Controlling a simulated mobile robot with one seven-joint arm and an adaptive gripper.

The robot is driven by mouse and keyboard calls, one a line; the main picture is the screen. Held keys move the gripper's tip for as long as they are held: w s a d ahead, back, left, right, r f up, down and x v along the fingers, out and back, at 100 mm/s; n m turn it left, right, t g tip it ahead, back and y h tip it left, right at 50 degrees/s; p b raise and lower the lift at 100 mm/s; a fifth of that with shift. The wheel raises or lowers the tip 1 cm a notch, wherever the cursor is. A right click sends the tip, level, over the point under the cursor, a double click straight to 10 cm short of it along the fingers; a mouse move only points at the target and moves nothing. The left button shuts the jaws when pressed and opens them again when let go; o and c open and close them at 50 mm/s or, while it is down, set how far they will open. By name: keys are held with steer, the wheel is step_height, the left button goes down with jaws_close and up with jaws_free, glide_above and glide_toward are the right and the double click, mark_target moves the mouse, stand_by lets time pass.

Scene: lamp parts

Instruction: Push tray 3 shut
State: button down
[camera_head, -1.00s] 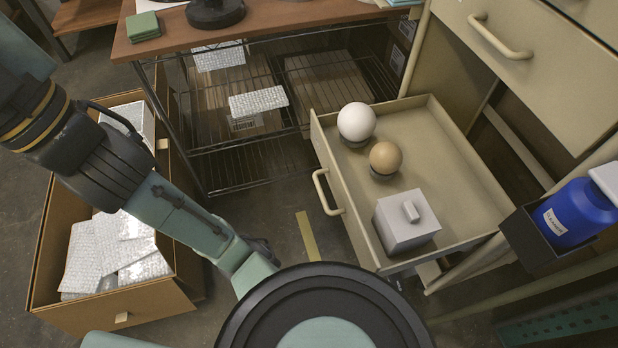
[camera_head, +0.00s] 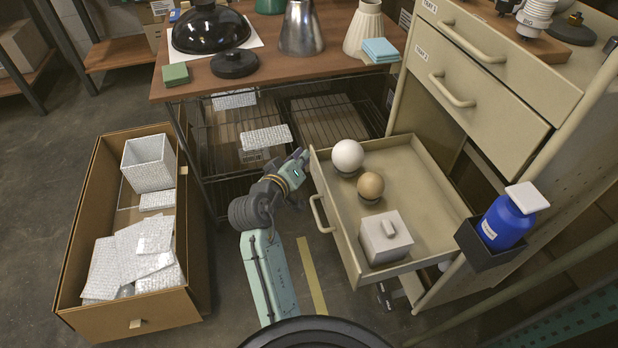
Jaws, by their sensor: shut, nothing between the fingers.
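The open tray (camera_head: 340,222), which I take to be tray 3, is pulled well out of the beige cabinet, below two shut drawers. Its own label is not readable. Its bare floor shows on the right (camera_head: 430,195). A white ball (camera_head: 348,157), a tan ball (camera_head: 370,186) and a grey lidded box (camera_head: 385,238) sit inside it. A bow handle (camera_head: 320,213) is on its front. My gripper (camera_head: 304,155) is shut and empty, close to the far end of the tray's front panel. I cannot tell whether it touches.
The shut drawers (camera_head: 500,85) are above the tray. A blue bottle (camera_head: 505,222) stands in a dark holder at right. A wooden table (camera_head: 335,65) with lamp parts and wire shelves is behind my gripper. A cardboard box (camera_head: 195,235) with wrapped pieces is left. Floor between is clear.

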steer(key=s+a+f+n+t+h, duration=0.1)
steer(key=s+a+f+n+h, duration=0.1)
steer(key=s+a+f+n, duration=0.3)
steer(key=s+a+f+n+t+h, duration=0.1)
steer(key=s+f+n, duration=0.2)
steer(key=s, duration=0.4)
steer(key=p, duration=0.2)
glide_toward(320, 171)
steer(key=w+a, duration=0.2)
steer(key=w, duration=0.1)
steer(key=shift+w+d+f+p, duration=0.1)
steer(key=shift+w+d+p, duration=0.1)
steer(key=shift+d, duration=0.45)
steer(key=shift+w+d+p, duration=0.2)
steer(key=shift+d+p, duration=0.05)
steer(key=shift+d, duration=0.45)
steer(key=shift+w+d+f+p, duration=0.1)
steer(key=shift+w+d+p, duration=0.1)
steer(key=shift+d, duration=0.45)
steer(key=w+d, duration=0.2)
steer(key=d, duration=0.6)
steer(key=w+d+p, duration=0.1)
steer(key=w+d, duration=0.2)
steer(key=d, duration=0.6)
steer(key=w+d, duration=0.3)
steer(key=d, duration=0.5)
steer(key=shift+w+d+r+p, duration=0.1)
steer(key=shift+d+r+p, duration=0.1)
steer(key=shift+p, duration=0.15)
steer(key=shift+d, duration=0.1)
